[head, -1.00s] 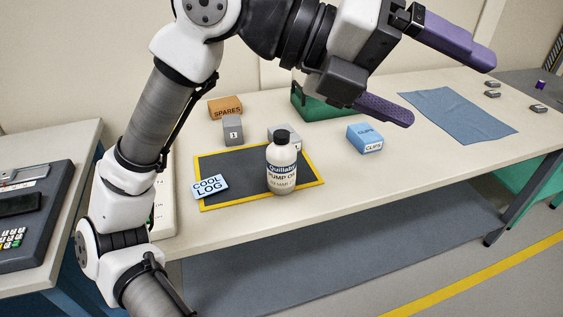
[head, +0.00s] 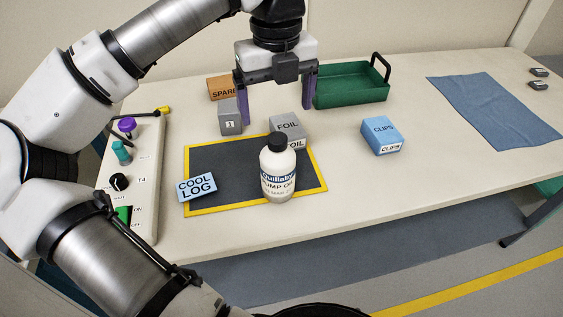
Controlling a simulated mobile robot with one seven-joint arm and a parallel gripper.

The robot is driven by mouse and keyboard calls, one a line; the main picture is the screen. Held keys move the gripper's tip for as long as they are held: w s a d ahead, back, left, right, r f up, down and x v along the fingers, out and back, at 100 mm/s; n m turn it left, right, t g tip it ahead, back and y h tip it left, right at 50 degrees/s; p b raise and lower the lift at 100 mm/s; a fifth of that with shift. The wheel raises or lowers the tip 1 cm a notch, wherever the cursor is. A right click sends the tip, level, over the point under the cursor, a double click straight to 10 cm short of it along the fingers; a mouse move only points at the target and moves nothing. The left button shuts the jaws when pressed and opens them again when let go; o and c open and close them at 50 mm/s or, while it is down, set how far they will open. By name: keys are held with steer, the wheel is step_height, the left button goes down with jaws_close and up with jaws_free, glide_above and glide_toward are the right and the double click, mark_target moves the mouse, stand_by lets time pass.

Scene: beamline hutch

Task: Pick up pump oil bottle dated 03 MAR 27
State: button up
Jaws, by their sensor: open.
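A white pump oil bottle (head: 278,172) with a black cap stands upright on a dark mat with a yellow border (head: 228,209). Its label reads Quillaby and PUMP OIL; the date line below is too small to read surely. My gripper (head: 277,116) points down with its two purple fingers apart and empty. In the picture it is above and behind the bottle, not touching it.
A FOIL box (head: 290,128), a grey box marked 1 (head: 230,118) and a SPARES box (head: 221,87) stand behind. A green tray (head: 350,97), CLIPS box (head: 381,135) and blue cloth (head: 495,110) lie right. A control panel (head: 144,185) is left.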

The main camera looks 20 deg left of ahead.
mark_target(278, 151)
step_height(278, 151, down, 12)
steer(key=shift+s+r+p, duration=0.15)
steer(key=shift+r+p, duration=0.1)
steer(key=shift+p, duration=0.7)
steer(key=c, duration=1.8)
steer(key=shift+r, duration=0.1)
